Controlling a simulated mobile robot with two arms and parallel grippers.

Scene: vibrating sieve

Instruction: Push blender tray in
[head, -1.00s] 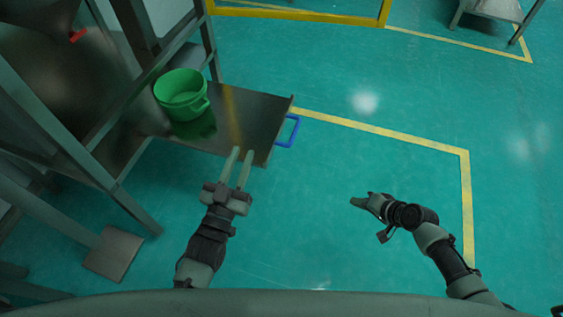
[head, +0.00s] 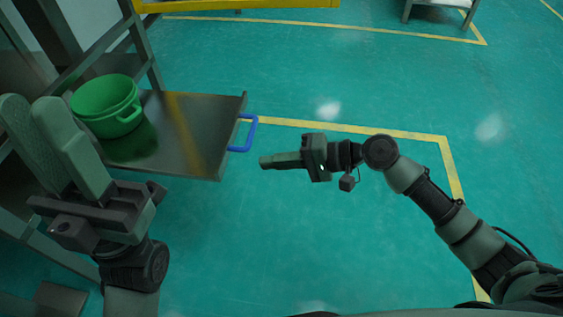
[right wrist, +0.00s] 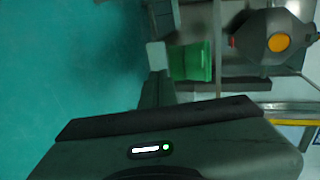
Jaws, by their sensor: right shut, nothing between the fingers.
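The metal tray (head: 190,125) sticks out from the rack on the left in the head view, with a blue handle (head: 252,133) on its outer edge. A green pot (head: 107,103) stands on the tray; it also shows in the right wrist view (right wrist: 190,62). My right gripper (head: 264,162) is shut and empty, pointing left, a little to the right of the tray's front corner and below the handle in the picture. No contact with either shows. My left gripper (head: 32,104) is open and empty, in front of the rack, left of the tray's near edge.
The rack's metal posts (head: 148,55) stand at the left. The teal floor (head: 330,230) is clear around my right arm, with yellow lines on it. In the right wrist view, a grey machine part with an orange disc (right wrist: 278,42) is at the upper right.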

